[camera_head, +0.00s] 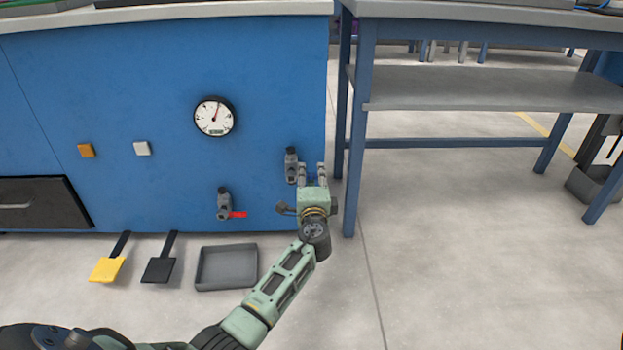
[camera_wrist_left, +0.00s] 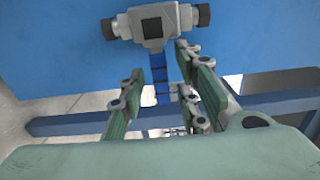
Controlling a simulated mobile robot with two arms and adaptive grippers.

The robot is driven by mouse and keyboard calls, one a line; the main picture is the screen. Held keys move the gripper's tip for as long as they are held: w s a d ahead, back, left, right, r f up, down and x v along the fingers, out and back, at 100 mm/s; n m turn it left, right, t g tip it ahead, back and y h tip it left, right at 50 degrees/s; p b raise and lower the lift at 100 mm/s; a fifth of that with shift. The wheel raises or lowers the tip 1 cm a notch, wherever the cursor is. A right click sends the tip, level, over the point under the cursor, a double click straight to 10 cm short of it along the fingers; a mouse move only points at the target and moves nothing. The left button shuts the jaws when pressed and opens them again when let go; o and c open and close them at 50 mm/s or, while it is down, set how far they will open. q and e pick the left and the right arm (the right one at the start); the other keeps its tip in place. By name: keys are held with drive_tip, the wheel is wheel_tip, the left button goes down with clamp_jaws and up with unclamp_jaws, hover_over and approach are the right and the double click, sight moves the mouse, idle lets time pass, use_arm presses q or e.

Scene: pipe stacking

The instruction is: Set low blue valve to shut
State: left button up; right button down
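The blue valve has a grey body (camera_head: 291,165) on the right part of the blue panel. In the left wrist view its body (camera_wrist_left: 153,22) is at the top, and its blue handle (camera_wrist_left: 160,72) sticks out squarely from the pipe line. My left gripper (camera_head: 312,168) is at this valve and largely hides the handle in the head view. In the left wrist view the gripper (camera_wrist_left: 160,72) is open, with one finger on each side of the handle and small gaps visible. My right gripper is not in view.
A red-handled valve (camera_head: 224,203) is lower left on the panel, below a round gauge (camera_head: 214,117). A grey tray (camera_head: 227,267) lies on the floor. A blue-legged table (camera_head: 480,90) stands close on the right. Open floor lies in front of it.

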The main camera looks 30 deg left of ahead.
use_arm(q)
drive_tip(key=v, duration=1.2)
drive_tip(key=shift+a, duration=0.1)
